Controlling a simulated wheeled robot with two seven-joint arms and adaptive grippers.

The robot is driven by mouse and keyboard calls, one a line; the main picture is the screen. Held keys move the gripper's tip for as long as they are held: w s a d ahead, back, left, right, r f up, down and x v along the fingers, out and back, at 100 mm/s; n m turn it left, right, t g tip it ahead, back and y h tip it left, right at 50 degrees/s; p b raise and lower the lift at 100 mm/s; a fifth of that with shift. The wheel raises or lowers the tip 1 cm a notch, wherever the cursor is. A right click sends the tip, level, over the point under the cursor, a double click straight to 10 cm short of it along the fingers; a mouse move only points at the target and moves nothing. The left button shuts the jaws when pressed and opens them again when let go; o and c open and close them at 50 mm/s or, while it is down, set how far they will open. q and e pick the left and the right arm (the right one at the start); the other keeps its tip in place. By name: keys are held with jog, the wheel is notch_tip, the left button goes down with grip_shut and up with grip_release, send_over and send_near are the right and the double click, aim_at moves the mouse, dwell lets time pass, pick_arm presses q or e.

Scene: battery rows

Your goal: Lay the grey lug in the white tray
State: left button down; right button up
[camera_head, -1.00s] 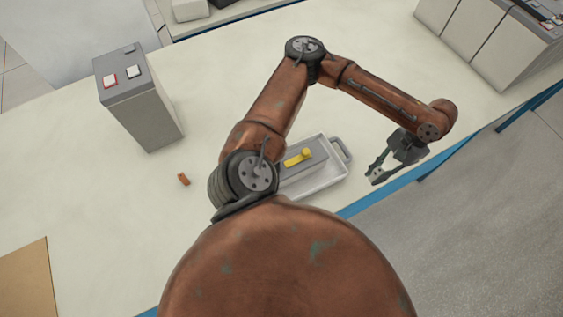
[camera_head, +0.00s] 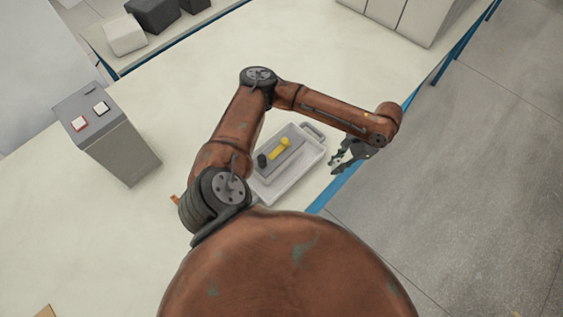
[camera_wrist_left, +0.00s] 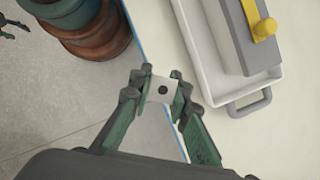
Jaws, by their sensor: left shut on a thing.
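My left gripper (camera_head: 346,158) is shut on the grey lug, beside the right side of the white tray (camera_head: 308,170), near the table's blue edge. In the left wrist view, the lug (camera_wrist_left: 162,89) is a small pale grey plate with a dark round hole, held between the green fingertips (camera_wrist_left: 160,84). The tray (camera_wrist_left: 192,48) with its grey handle is to the upper right there, apart from the lug. A dark green finger-like part (camera_wrist_left: 12,24) at the left edge seems to be my right gripper; its jaws are unclear.
In the tray lies a grey block (camera_head: 288,160) with a yellow bar (camera_head: 279,148) and a black knob (camera_head: 262,160). A grey box with red and white buttons (camera_head: 120,140) stands at left. A small orange piece (camera_head: 174,198) is partly hidden by my arm. Large pale blocks (camera_head: 400,15) stand at the back.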

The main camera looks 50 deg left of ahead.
pick_arm(q)
jog(key=a+f+m+t+y+p, duration=0.1)
jog(key=m+p, duration=0.1)
jog(key=m, duration=0.2)
pick_arm(e)
jog(key=o, duration=0.3)
jog(key=shift+w+d+r, duration=0.1)
jog(key=shift+w+r, duration=0.1)
jog(key=shift+r, duration=1)
jog(key=shift+o, duration=1.2)
jog(key=shift+w+d+r, duration=0.1)
jog(key=shift+d+r, duration=0.1)
jog(key=shift+r, duration=0.25)
pick_arm(q)
jog(key=m+t+b, duration=0.1)
jog(key=m+b, duration=0.1)
jog(key=m, duration=0.1)
send_near(306, 153)
jog(key=shift+s+f+y, duration=0.2)
jog(key=shift+s+y, duration=0.2)
jog(key=shift+s, duration=0.25)
jog(key=shift+w+a+f, duration=0.15)
jog(key=shift+a+f, duration=0.35)
jog(key=shift+f, duration=0.2)
notch_tip(306, 153, down, 3)
jog(key=shift+f, duration=0.1)
pick_arm(e)
notch_tip(306, 153, down, 3)
jog(key=shift+a+r, duration=0.15)
jog(key=shift+r, duration=0.05)
